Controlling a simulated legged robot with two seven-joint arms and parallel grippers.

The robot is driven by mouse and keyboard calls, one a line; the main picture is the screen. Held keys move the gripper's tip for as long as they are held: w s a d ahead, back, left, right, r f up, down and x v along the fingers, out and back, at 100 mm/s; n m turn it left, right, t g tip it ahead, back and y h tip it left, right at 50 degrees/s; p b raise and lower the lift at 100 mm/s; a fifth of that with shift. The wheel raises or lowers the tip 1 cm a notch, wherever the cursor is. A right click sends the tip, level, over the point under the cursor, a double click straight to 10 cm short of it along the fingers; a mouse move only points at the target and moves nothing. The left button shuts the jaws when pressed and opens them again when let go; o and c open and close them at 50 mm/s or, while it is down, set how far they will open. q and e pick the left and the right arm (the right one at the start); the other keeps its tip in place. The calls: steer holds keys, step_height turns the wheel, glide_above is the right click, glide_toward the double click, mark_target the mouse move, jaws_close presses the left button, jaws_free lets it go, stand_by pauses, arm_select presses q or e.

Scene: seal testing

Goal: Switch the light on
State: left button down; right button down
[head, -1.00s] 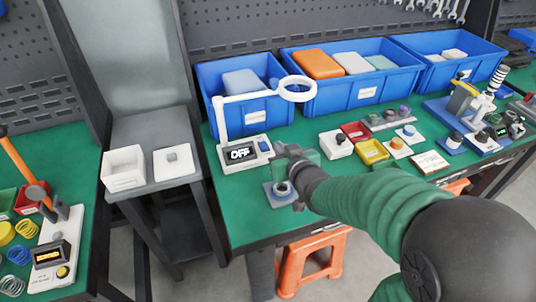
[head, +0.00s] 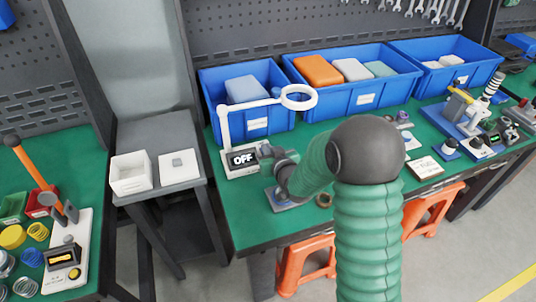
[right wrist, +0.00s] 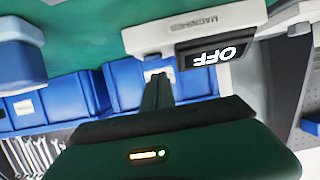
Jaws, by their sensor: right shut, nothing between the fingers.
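The magnifier lamp has a white base (head: 240,172), an upright post and a ring head (head: 298,97), and it stands at the back left of the green bench. Its black display (head: 243,158) reads OFF. The display also shows upside down in the right wrist view (right wrist: 212,57), with the white base (right wrist: 165,30) beside it. My right gripper (head: 266,152) is shut and empty at the right side of the display, covering that end of the base. In the right wrist view its dark fingers (right wrist: 157,92) point toward the base; contact cannot be told. My left gripper is not in view.
Blue bins (head: 250,115) line the back of the bench. A blue fixture (head: 284,203) lies under my right forearm. A side table (head: 158,190) with a white box (head: 130,173) stands left. The bench's front left is clear. Orange stools (head: 305,265) stand below.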

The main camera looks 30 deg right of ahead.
steer(key=shift+s+d+f, duration=0.1)
steer(key=shift+s+f, duration=0.1)
steer(key=shift+f, duration=0.7)
steer(key=shift+s+f+b, duration=0.1)
steer(key=shift+f+b, duration=0.4)
steer(key=shift+b, duration=0.1)
steer(key=shift+r+p, duration=0.3)
steer(key=shift+r, duration=0.2)
steer(key=shift+r+p, duration=0.6)
steer(key=shift+r, duration=0.05)
